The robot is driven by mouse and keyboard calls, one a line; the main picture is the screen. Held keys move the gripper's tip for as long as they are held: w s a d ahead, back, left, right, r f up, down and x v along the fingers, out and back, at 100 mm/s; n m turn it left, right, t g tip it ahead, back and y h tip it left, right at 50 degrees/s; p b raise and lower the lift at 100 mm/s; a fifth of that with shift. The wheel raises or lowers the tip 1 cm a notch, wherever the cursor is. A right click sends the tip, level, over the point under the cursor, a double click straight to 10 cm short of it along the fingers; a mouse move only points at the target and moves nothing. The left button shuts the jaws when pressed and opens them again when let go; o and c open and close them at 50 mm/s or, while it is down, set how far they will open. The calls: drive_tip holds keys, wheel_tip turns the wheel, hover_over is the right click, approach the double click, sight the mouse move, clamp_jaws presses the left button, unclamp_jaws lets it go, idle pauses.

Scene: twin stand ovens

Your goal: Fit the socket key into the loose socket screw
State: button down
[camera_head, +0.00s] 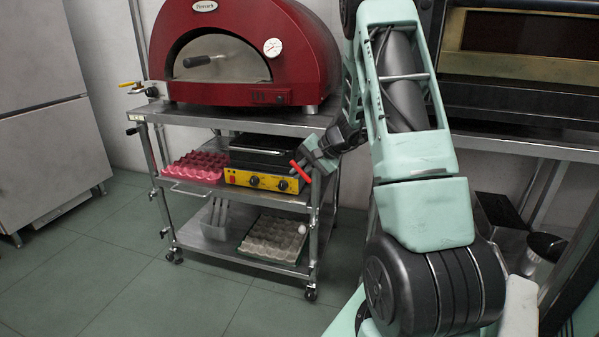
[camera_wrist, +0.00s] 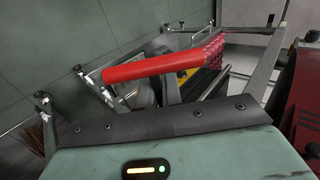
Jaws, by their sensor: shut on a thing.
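My gripper (camera_head: 308,166) is at the right front corner of the steel trolley, beside its upper right post. It is shut on the socket key (camera_head: 300,171), of which a red rod-like handle shows. The handle slants in the head view. In the wrist view the red handle (camera_wrist: 165,68) lies across the picture between my fingers. The key's working end cannot be made out. I cannot pick out the loose socket screw in either view, nor tell whether the key touches it.
A red domed oven (camera_head: 245,55) stands on the trolley's top (camera_head: 200,116). The shelf below holds a yellow-fronted black appliance (camera_head: 262,180) and red egg trays (camera_head: 195,166). A grey egg tray (camera_head: 272,238) sits lower. Another oven stands at right. The floor at left is clear.

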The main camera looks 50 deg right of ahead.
drive_tip(key=shift+d, duration=0.1)
drive_tip(key=c, duration=1.5)
unclamp_jaws()
drive_tip(key=p+v, duration=0.4)
drive_tip(key=v, duration=3)
drive_tip(key=shift+r, duration=0.2)
drive_tip(key=shift+w, duration=0.1)
